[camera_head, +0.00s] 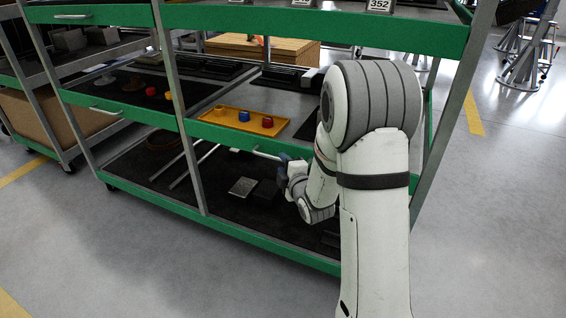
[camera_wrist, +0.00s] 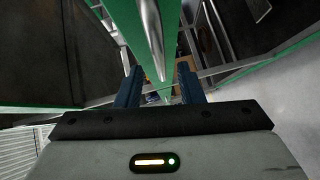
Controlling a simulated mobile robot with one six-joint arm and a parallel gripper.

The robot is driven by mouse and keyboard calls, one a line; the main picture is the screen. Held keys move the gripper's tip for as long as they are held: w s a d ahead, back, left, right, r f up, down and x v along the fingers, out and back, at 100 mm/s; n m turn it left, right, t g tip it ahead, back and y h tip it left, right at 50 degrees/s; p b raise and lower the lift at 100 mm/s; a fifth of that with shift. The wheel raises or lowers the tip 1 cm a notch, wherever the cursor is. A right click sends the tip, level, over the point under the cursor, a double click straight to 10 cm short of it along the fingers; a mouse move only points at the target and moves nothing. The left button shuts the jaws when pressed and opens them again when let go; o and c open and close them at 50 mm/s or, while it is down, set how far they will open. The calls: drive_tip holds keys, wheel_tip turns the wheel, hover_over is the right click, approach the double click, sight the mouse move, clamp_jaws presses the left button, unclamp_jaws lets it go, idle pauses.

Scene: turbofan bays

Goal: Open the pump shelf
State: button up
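A green-fronted shelf (camera_head: 225,138) is at the middle level of the rack in the head view, with a yellow tray on it. A metal bar handle (camera_head: 265,155) sits on its front, partly hidden by my gripper (camera_head: 287,163) at its right end. In the wrist view the handle (camera_wrist: 152,35) runs down from the top edge towards the space between my two blue fingers. My gripper (camera_wrist: 158,84) is open, with a gap visible between the fingers. I cannot tell whether a finger touches the handle. No label naming the pump shelf is readable.
The yellow tray (camera_head: 240,121) holds small blue and red parts. Another green-fronted shelf with a handle (camera_head: 105,109) is to the left. A metal rack post (camera_head: 180,105) stands between them. Dark flat items (camera_head: 243,186) lie on the lower level. The floor in front is clear.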

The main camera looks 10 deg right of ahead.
sight(279, 159)
drive_tip(key=shift+x, duration=2.25)
drive_tip(key=shift+c, duration=0.2)
clamp_jaws()
